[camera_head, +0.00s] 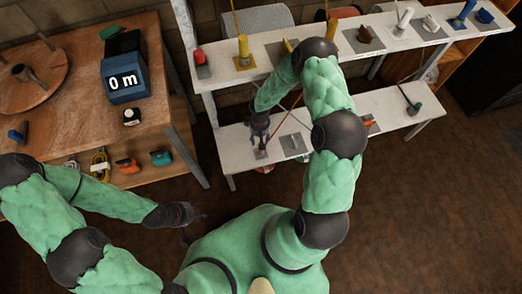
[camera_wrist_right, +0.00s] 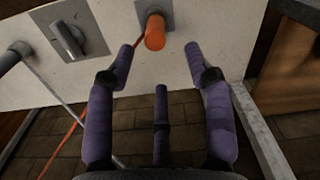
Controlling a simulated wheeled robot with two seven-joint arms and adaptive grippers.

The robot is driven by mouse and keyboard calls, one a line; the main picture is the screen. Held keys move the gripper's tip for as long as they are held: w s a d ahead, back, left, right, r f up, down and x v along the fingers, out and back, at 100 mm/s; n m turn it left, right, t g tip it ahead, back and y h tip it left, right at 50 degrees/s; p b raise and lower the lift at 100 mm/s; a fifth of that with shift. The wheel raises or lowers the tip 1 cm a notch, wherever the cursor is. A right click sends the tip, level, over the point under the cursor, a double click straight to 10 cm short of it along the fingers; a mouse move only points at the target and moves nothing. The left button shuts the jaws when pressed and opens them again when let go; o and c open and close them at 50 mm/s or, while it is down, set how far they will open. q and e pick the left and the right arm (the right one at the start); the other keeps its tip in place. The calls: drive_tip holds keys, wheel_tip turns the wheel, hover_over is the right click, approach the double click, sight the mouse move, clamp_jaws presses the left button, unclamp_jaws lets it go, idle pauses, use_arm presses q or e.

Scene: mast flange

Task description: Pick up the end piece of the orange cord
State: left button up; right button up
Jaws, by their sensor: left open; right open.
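The orange end piece (camera_wrist_right: 155,31) is a short cylinder on a grey plate (camera_wrist_right: 181,12) on the white shelf, in the right wrist view. Its thin orange cord (camera_wrist_right: 64,134) shows at the lower left there. My right gripper (camera_wrist_right: 159,55) is open, with purple fingers. Its two outer fingertips are to either side of the end piece and just short of it; nothing is held. In the head view my right gripper (camera_head: 260,140) is over the lower white shelf and mostly hides the end piece. My left gripper (camera_head: 187,226) is open and empty over the floor.
The lower shelf (camera_head: 232,155) has other grey plates, one with a grey fitting (camera_wrist_right: 69,40) beside the end piece. The upper shelf (camera_head: 285,47) holds several coloured fittings. A wooden bench (camera_head: 75,100) with a "0 m" display box (camera_head: 124,82) stands at left.

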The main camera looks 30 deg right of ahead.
drive_tip(key=shift+w+f, duration=0.2)
drive_tip(key=shift+f, duration=0.4)
wheel_tip(320, 180, down, 5)
drive_tip(key=shift+d+r+b, duration=0.1)
drive_tip(key=shift+b, duration=1.1)
drive_tip(key=f+b, duration=0.2)
drive_tip(key=f, duration=0.3)
drive_tip(key=shift+s+d+b, duration=0.15)
drive_tip(key=shift+s+b, duration=0.1)
drive_tip(key=shift+b, duration=0.15)
drive_tip(key=shift+r, duration=0.1)
clamp_jaws()
